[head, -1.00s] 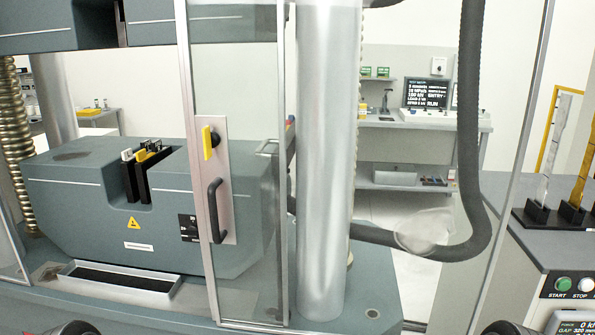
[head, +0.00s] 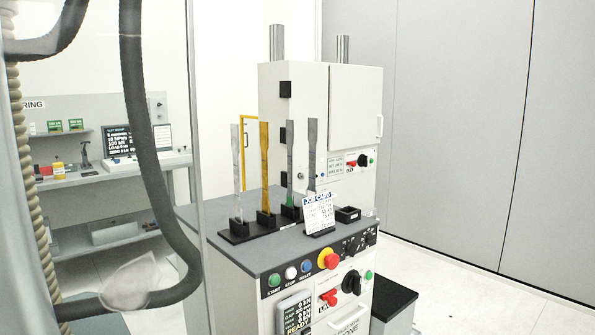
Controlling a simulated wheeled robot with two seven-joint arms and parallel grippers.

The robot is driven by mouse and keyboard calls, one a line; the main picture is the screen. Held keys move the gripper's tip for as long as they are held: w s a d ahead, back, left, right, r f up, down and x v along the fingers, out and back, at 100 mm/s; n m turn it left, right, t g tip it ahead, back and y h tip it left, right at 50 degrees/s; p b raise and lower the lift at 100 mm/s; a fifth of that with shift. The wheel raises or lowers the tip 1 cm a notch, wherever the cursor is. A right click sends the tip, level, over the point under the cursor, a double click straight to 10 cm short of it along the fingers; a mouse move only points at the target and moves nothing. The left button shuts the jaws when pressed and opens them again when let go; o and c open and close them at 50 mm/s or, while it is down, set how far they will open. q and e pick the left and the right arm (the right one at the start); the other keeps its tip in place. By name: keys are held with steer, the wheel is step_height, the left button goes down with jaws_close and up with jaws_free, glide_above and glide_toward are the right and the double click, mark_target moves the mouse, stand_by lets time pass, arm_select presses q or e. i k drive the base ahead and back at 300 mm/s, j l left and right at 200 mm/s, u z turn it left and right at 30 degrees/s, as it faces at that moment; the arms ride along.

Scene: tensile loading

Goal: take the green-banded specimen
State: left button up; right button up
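Several tall flat specimens stand upright in black holders on a grey-topped console. The third from the left is a dark grey specimen (head: 290,165) with a bit of green near its foot; this is the only green I see on a specimen. To its left stand a pale silver specimen (head: 238,165) and a gold specimen (head: 265,165). To its right stands another grey specimen (head: 311,150), its lower part hidden by a white job card (head: 320,212). Neither of my grippers is in view.
The console (head: 255,255) has buttons and a red stop knob (head: 328,260) on its front edge. A small black tray (head: 347,214) sits right of the card. A dark hose (head: 150,170) and clear panel are at left. A white cabinet (head: 345,105) stands behind.

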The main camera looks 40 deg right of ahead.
mark_target(289, 195)
steer(key=z, duration=1.5)
steer(key=i+l+u, duration=0.1)
steer(key=i+l, duration=0.15)
steer(key=l, duration=0.3)
steer(key=i+l+u, duration=0.1)
steer(key=l, duration=0.5)
steer(key=i+l, duration=0.3)
steer(key=l, duration=0.3)
steer(key=i+l+u, duration=0.15)
steer(key=l, duration=0.4)
steer(key=i+l+u, duration=0.1)
steer(key=l, duration=0.55)
steer(key=i+l+u, duration=0.1)
steer(key=l, duration=0.5)
steer(key=i+l+u, duration=0.1)
steer(key=i+l, duration=0.15)
steer(key=l, duration=1.05)
steer(key=i+u, duration=0.05)
steer(key=i, duration=0.05)
